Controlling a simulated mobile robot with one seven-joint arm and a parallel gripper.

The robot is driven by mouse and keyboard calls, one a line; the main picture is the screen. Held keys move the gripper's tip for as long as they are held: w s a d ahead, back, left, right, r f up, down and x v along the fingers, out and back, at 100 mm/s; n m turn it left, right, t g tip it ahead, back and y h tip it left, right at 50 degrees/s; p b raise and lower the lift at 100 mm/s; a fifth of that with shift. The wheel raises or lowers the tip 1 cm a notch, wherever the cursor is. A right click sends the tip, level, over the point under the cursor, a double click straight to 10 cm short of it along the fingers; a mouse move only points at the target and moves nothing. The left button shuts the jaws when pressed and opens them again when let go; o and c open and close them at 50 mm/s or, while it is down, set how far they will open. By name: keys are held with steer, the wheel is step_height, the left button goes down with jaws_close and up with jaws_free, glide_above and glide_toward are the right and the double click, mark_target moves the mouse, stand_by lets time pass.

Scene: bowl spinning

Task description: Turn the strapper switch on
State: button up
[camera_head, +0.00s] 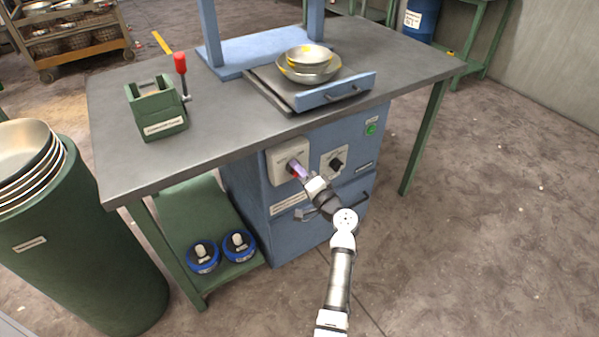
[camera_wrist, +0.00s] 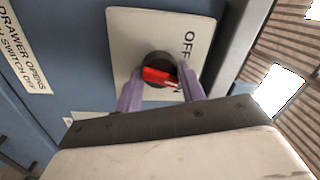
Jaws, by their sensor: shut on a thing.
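The strapper switch is a red handle on a black round dial (camera_wrist: 158,60), set on a white plate (camera_head: 276,166) on the front of the blue cabinet. In the wrist view the plate reads "OFF", and a second word is mostly hidden by my right finger. The red handle (camera_wrist: 158,76) lies nearly level in that view, its right end towards the partly hidden word. My gripper (camera_head: 296,168) is at the plate, with its purple fingers on both sides of the handle (camera_wrist: 160,80), shut on it. In the head view my fingers cover most of the handle.
A second plate with a black knob (camera_head: 337,163) is just right of my gripper. The cabinet (camera_head: 250,185) has a drawer handle below. On the table (camera_head: 215,139) are a green box (camera_head: 157,112), a red-knobbed lever (camera_head: 181,66) and stacked bowls (camera_head: 309,68). Floor at right is clear.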

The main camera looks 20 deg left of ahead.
steer(key=m+p, duration=0.1)
steer(key=m, duration=0.5)
steer(key=shift+f+t+p, duration=0.15)
steer(key=shift+t+p, duration=0.15)
steer(key=shift+p, duration=0.05)
steer(key=shift+s+m, duration=0.1)
steer(key=shift+m, duration=0.2)
steer(key=o, duration=0.9)
steer(key=shift+o, duration=0.2)
steer(key=shift+d, duration=0.1)
steer(key=b+v, duration=0.1)
steer(key=v, duration=1.2)
steer(key=shift+s+d+b, duration=0.2)
steer(key=shift+s+b, duration=0.1)
steer(key=shift+b, duration=0.1)
